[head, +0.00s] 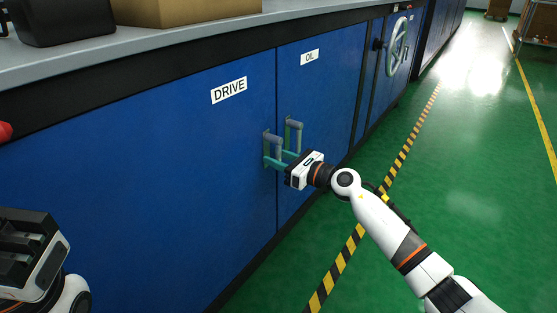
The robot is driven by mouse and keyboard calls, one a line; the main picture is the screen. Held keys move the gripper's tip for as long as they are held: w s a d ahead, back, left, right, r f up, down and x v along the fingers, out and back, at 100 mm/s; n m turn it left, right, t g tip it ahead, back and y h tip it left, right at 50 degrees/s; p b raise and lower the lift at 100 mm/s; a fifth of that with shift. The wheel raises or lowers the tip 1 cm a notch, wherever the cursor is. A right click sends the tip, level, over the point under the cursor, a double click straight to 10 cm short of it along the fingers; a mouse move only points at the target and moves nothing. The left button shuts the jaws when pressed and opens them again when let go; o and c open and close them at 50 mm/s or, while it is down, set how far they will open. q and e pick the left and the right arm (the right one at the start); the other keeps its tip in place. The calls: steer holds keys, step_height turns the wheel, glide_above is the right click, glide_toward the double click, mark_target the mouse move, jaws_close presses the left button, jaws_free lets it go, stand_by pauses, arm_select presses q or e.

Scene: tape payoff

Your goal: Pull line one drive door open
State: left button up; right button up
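The drive door (150,190) is a blue cabinet panel with a white "DRIVE" label (229,90). It looks flush with the cabinet front. Its grey handle (271,138) is near its right edge, next to the oil door's similar handle (294,123). My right gripper (276,158) is at the lower part of the drive handle, its teal fingers pointing at the door. The fingers overlap the handle in the picture, and I cannot tell whether they grip it. My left gripper (30,250) is at the lower left, cut by the frame edge, its fingers unclear.
The oil door (318,115) adjoins on the right, with a handwheel (397,45) beyond it. The grey countertop (150,42) holds a cardboard box (185,8) and a black container (62,20). The green floor (440,160) is clear around a black-and-yellow stripe (395,165).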

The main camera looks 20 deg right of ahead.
steer(key=shift+c, duration=0.6)
jaws_close()
